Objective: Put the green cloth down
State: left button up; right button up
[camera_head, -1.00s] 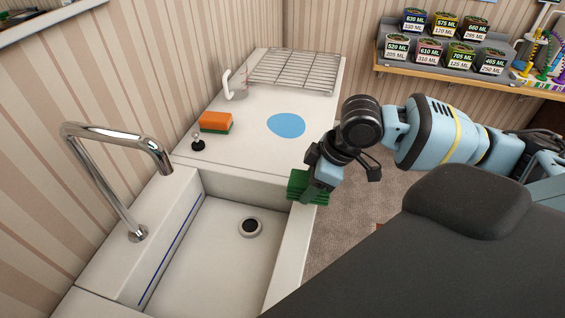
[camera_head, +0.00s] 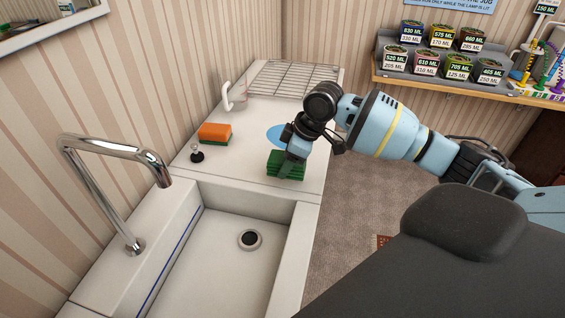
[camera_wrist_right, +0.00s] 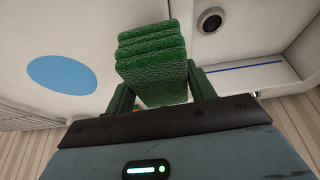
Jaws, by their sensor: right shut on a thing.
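The green cloth (camera_head: 287,164) is a folded, layered stack over the white counter (camera_head: 240,165), behind the sink's far edge. My right gripper (camera_head: 288,160) is shut on it from above. In the right wrist view the cloth (camera_wrist_right: 152,62) sits between the two fingers of the gripper (camera_wrist_right: 160,90). I cannot tell whether the cloth touches the counter. A flat blue disc (camera_head: 277,134) lies on the counter just beyond the cloth, partly hidden by my gripper; the disc (camera_wrist_right: 62,75) shows whole in the wrist view. My left gripper is not in view.
The sink basin (camera_head: 220,262) with its drain and chrome tap (camera_head: 120,150) is in front. An orange and green sponge (camera_head: 214,133), a small knobbed black stopper (camera_head: 196,153), a white jug (camera_head: 237,97) and a wire rack (camera_head: 293,79) stand left and behind. Labelled tins (camera_head: 443,50) are on a shelf.

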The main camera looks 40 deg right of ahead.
aim_at(283, 159)
jog(key=shift+w+d, duration=0.15)
jog(key=shift+w, duration=0.4)
jog(key=shift+w, duration=0.35)
jog(key=shift+w+d+f, duration=0.1)
jog(key=shift+w+f, duration=0.25)
jog(key=shift+f, duration=0.25)
jog(key=shift+w+d+f, duration=0.1)
jog(key=shift+w+f, duration=0.2)
jog(key=shift+f, duration=0.6)
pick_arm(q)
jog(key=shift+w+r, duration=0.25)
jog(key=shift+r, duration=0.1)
pick_arm(e)
jog(key=shift+f, duration=0.15)
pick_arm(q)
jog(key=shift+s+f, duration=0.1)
pick_arm(e)
jog(key=shift+s+f, duration=0.1)
jog(key=shift+f, duration=0.15)
jog(key=o, duration=0.9)
